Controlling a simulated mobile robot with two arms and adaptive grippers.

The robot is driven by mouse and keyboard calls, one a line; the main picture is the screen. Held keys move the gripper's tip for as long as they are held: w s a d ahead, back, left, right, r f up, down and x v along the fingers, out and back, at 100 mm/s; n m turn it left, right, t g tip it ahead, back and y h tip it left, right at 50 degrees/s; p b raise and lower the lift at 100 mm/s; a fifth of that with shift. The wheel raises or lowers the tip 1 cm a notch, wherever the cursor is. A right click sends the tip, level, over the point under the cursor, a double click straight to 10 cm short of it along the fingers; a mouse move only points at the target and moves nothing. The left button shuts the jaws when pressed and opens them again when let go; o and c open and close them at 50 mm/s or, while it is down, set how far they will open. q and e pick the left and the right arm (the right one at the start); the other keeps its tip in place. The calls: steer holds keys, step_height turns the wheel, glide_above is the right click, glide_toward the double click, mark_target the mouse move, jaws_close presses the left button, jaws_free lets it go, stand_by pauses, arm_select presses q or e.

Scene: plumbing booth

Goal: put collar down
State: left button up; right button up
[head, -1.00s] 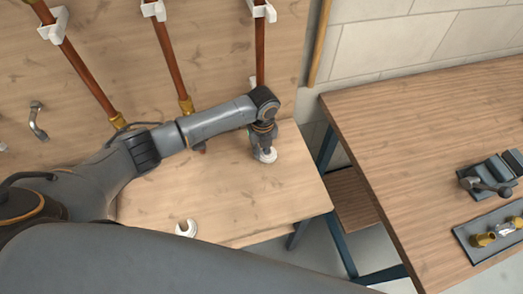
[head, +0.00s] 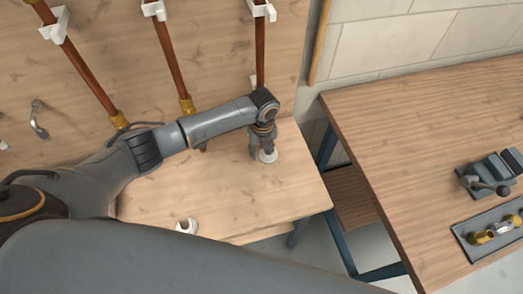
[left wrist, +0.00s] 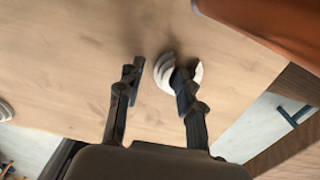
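A white ring-shaped collar (head: 270,156) rests on the wooden bench top (head: 235,195), near its right end. It also shows in the left wrist view (left wrist: 163,70). My left gripper (head: 262,150) points down over the collar. In the left wrist view its fingers (left wrist: 157,82) are spread. The right finger overlaps the collar and hides part of it; a gap shows between the left finger and the collar. I cannot tell whether the right finger touches it. My right gripper is not in view.
A second white fitting (head: 187,226) lies at the bench's front edge. Copper pipes (head: 168,55) run down the back panel to the bench. A wooden table (head: 420,150) at the right carries a vise (head: 490,175) and a tray (head: 470,254) of fittings. The bench middle is clear.

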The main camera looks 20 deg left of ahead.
mark_target(262, 153)
arm_select(q)
step_height(262, 153, up, 12)
steer(key=b, duration=0.2)
steer(key=shift+w+f, duration=0.1)
steer(key=shift+f, duration=0.05)
stand_by(0.5)
